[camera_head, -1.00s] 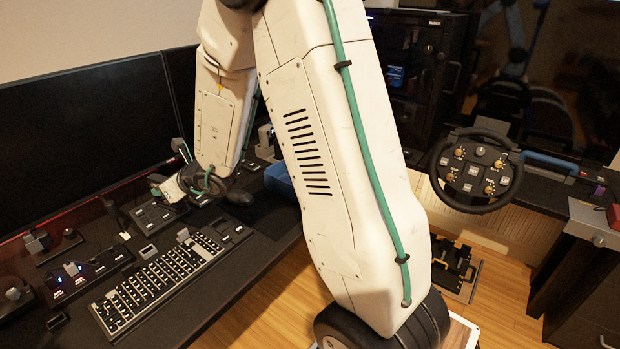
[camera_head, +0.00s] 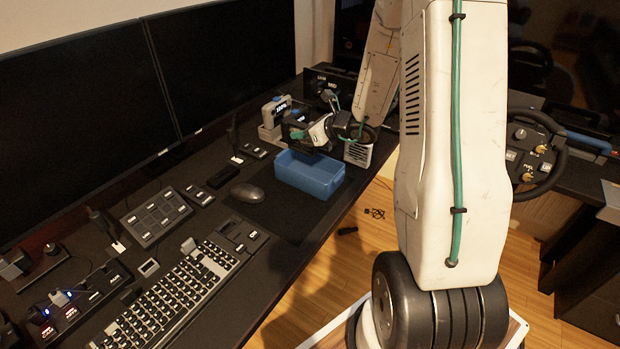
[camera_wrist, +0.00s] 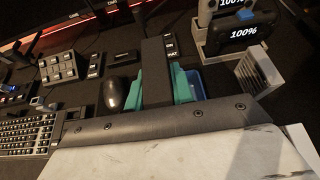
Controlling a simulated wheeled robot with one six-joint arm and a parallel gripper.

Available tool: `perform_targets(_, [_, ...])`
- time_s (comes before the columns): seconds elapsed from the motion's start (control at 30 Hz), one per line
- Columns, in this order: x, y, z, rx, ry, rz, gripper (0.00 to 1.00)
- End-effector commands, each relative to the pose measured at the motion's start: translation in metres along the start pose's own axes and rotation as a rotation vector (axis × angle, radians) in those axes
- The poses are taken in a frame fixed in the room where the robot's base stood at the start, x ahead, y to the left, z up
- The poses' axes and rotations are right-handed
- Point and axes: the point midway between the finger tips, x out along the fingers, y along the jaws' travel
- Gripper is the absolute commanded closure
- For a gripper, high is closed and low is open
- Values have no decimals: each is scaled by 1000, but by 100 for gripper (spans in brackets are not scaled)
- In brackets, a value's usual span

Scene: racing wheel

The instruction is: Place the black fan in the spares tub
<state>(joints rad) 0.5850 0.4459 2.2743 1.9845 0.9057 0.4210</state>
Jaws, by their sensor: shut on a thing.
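The black fan (camera_wrist: 155,70) shows in the wrist view as a dark slab between my gripper's (camera_wrist: 160,88) teal fingers, which are shut on it. In the head view my gripper (camera_head: 298,134) is above the back part of the blue spares tub (camera_head: 318,183), which stands on the desk. The fan (camera_head: 292,127) is dark and hard to make out there. In the wrist view the tub (camera_wrist: 196,86) is partly hidden behind the fan and fingers. The fan appears above the tub; the exact gap cannot be told.
A charger with lit displays (camera_wrist: 237,32) and a pale vented box (camera_head: 359,153) stand close to the tub. A mouse (camera_head: 247,193), button pads (camera_head: 157,217) and a keyboard (camera_head: 178,295) lie to the left. Two monitors (camera_head: 220,62) stand behind.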

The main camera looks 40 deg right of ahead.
Motion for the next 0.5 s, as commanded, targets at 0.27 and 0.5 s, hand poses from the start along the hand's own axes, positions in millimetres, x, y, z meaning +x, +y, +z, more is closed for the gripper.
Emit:
perform_targets(0.27, [2, -11, -41, 7, 3, 11, 100])
perform_targets(0.5, [14, -11, -66, 5, 2, 10, 100])
